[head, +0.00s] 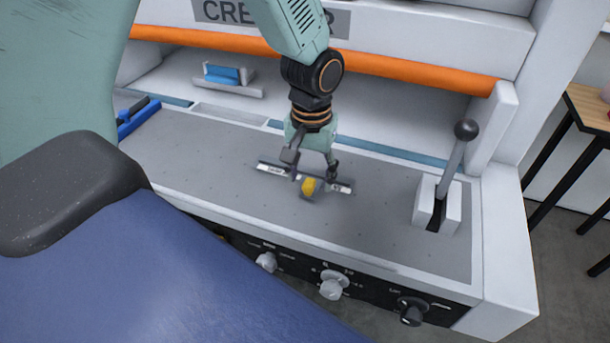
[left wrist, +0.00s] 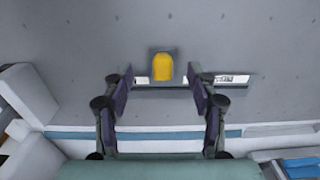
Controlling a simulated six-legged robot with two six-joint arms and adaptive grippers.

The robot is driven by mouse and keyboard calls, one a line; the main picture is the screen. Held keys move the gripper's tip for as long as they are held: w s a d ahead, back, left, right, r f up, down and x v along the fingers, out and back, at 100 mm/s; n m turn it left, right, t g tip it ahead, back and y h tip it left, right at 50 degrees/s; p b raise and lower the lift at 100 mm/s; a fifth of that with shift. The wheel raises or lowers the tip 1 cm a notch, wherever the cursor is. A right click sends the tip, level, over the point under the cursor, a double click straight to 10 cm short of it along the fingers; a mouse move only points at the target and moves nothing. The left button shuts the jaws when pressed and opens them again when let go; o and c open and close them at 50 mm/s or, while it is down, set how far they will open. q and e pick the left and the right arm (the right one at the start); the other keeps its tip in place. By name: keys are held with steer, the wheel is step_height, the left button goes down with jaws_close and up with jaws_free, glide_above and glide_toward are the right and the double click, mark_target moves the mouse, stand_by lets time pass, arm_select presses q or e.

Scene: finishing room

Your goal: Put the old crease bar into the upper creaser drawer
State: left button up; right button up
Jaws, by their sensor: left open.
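The crease bar (head: 272,169) is a thin silver strip with pale labels and a yellow grip (head: 308,187) at its middle. It lies on the grey bed of the creaser (head: 385,215). My left gripper (head: 314,172) is open right over the bar. In the left wrist view, the gripper (left wrist: 160,88) has one finger on each side of the yellow grip (left wrist: 162,68), with a gap to it on both sides. The bar (left wrist: 235,80) shows partly behind the fingers. I cannot make out the upper drawer in either view. My right gripper is not in view.
A lever with a black ball (head: 466,130) stands at the bed's right. A front panel with several knobs (head: 333,284) is below. An orange roller (head: 420,74) crosses the back. A blue tool (head: 138,115) lies at the left; a blue block (head: 222,74) sits farther back.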

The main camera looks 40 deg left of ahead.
mark_target(310, 180)
arm_select(q)
steer(key=f, duration=0.3)
steer(key=shift+w+a+f, duration=0.15)
steer(key=shift+w+a, duration=0.1)
steer(key=shift+w, duration=0.1)
steer(key=shift+f, duration=0.4)
steer(key=shift+s, duration=0.15)
steer(key=shift+s+d+r, duration=0.15)
steer(key=shift+s, duration=0.1)
steer(key=shift+w+a+f, duration=0.2)
steer(key=shift+w, duration=0.2)
steer(key=c, duration=0.5)
steer(key=shift+s+d+r, duration=0.15)
steer(key=shift+s+r, duration=0.05)
steer(key=shift+s, duration=0.1)
steer(key=c, duration=0.6)
steer(key=shift+w+f, duration=0.1)
steer(key=shift+w, duration=0.15)
jaws_close()
